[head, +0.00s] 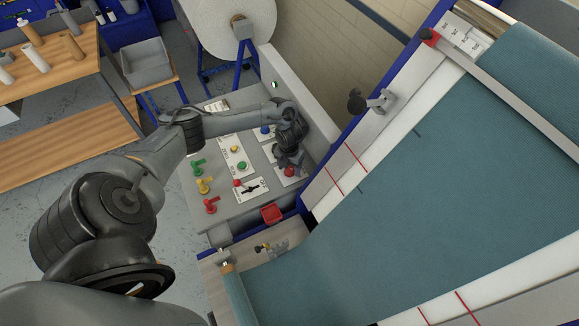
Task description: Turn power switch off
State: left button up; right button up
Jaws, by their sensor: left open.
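The control panel (228,206) is a grey sloped console at the picture's centre. A black rotary switch (251,189) sits on a white plate near its front; its lettering is too small to read, so I cannot tell for sure that it is the power switch. A red button (289,171) on a white plate lies at the panel's right side. My left gripper (287,161) is open, pointing down just above or beside the red button. Whether it touches the button cannot be told. The arm covers part of the panel's back. My right gripper is not in view.
Blue (265,129), yellow (234,149) and green (241,166) buttons sit on the panel. The machine with teal fabric (420,210) stands close on the right.

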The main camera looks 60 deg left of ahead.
pick_arm(q)
jog(key=c, duration=1)
jog(key=shift+c, duration=0.2)
